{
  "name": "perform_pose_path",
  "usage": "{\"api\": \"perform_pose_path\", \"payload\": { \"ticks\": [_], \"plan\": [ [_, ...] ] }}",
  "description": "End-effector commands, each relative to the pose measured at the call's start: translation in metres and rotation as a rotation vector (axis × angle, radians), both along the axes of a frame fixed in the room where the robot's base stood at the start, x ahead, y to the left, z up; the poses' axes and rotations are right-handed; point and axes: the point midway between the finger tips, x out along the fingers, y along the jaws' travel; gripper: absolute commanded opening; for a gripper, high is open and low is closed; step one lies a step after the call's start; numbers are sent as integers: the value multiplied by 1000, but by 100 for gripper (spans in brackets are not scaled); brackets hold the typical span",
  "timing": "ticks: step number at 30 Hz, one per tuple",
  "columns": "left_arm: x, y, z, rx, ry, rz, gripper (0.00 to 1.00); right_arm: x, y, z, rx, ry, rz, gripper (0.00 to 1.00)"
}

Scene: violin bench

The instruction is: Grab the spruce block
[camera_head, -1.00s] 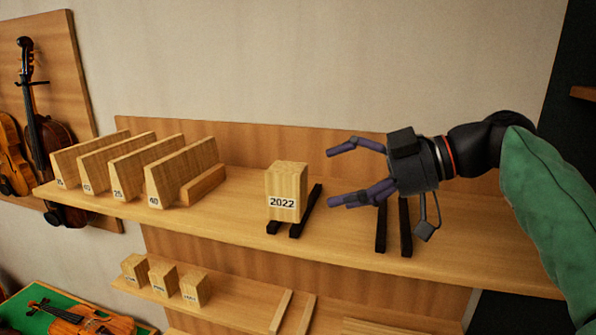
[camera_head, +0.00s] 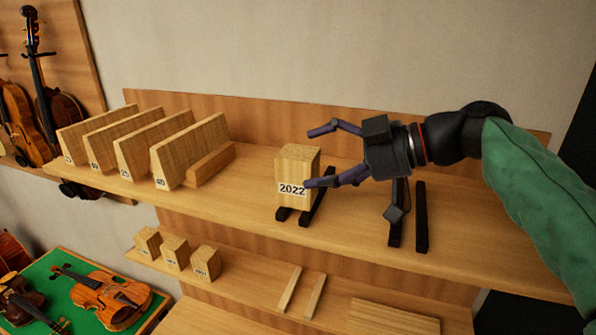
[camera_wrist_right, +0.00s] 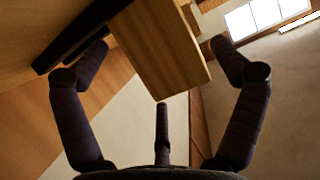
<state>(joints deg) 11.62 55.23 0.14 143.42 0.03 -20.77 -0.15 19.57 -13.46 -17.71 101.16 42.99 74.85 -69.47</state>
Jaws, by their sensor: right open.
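The spruce block (camera_head: 297,170), a pale wood block labelled 2022, stands upright on two dark rails (camera_head: 317,208) on the upper shelf. My right gripper (camera_head: 322,156) is open at the block's right side, with one finger behind at the top and others reaching toward its right front edge. In the right wrist view the block (camera_wrist_right: 160,45) shows between the spread fingers (camera_wrist_right: 160,75); I cannot tell whether any finger touches it. My left gripper is not in view.
Several wedge-shaped wood pieces (camera_head: 150,147) stand left on the upper shelf (camera_head: 245,205). Another pair of dark rails (camera_head: 421,217) lies empty to the right. Small blocks (camera_head: 175,252) stand on the lower shelf. Violins (camera_head: 108,297) lie on green cloth at lower left.

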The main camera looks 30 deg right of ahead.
Motion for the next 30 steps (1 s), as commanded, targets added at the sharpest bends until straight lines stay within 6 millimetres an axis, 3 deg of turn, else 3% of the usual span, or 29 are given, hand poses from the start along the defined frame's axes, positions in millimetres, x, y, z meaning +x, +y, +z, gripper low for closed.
{"api": "perform_pose_path", "payload": {
  "ticks": [6,18,23,24,30],
  "plan": [
    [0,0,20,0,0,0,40,21,19,-6,3,2,6,95],
    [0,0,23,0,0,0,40,30,26,-13,2,-1,1,95],
    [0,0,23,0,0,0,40,30,26,-13,2,-1,1,50],
    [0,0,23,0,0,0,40,30,26,-13,2,-1,1,45],
    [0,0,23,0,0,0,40,30,26,-12,1,-1,0,44]
  ]
}}
